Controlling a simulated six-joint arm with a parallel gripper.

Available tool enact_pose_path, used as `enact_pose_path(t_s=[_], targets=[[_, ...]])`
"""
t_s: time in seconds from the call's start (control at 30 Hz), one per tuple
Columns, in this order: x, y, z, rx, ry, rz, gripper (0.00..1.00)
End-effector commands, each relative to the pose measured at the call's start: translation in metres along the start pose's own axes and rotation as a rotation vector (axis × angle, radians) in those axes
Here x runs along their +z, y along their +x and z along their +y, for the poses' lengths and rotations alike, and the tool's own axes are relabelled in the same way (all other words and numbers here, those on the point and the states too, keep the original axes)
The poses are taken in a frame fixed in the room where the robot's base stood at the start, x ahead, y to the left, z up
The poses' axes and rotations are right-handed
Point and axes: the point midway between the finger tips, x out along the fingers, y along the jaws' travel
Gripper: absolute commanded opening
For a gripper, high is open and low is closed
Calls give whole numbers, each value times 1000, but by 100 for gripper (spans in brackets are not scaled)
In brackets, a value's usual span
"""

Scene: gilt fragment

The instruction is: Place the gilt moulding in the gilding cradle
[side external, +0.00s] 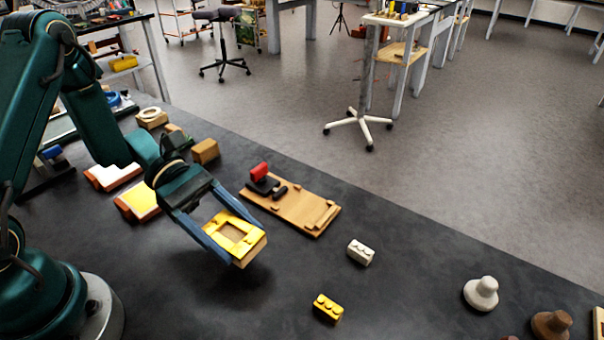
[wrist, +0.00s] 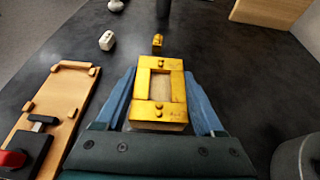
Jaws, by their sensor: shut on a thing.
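The gilt moulding (side external: 236,230) is a gold block with a recessed pale middle and small raised bumps. My gripper (side external: 246,244) is shut on it, one blue finger along each side, and holds it above the dark table, with a shadow below. In the wrist view the moulding (wrist: 160,113) lies between the fingers of my gripper (wrist: 160,72). The wooden board with low stops and a red-handled clamp, which looks like the gilding cradle (side external: 295,208), lies just behind and right of the moulding. It is empty, and in the wrist view the cradle (wrist: 50,105) is at left.
A white studded block (side external: 361,252) and a small yellow studded block (side external: 327,309) stand right of my gripper. White and brown knobs (side external: 482,293) (side external: 552,325) stand at the far right. Orange-edged pieces (side external: 140,200) and wooden blocks lie behind my arm. The table between is clear.

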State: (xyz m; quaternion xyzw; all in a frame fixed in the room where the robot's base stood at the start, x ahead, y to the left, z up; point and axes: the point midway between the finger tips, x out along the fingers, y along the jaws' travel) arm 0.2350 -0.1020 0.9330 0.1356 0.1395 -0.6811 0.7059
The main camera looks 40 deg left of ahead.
Motion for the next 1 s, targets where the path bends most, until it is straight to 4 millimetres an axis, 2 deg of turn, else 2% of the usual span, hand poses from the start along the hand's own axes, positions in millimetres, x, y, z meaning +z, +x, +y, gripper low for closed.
enact_pose_path(t_s=[0.2,0.4,0.67,0.77,1.0], targets=[[6,-52,0,11,3,5,14],[12,-93,-3,4,-1,5,13],[23,-119,-3,9,-2,5,14],[38,-125,2,53,-19,5,13],[80,-136,23,291,-116,4,13]])
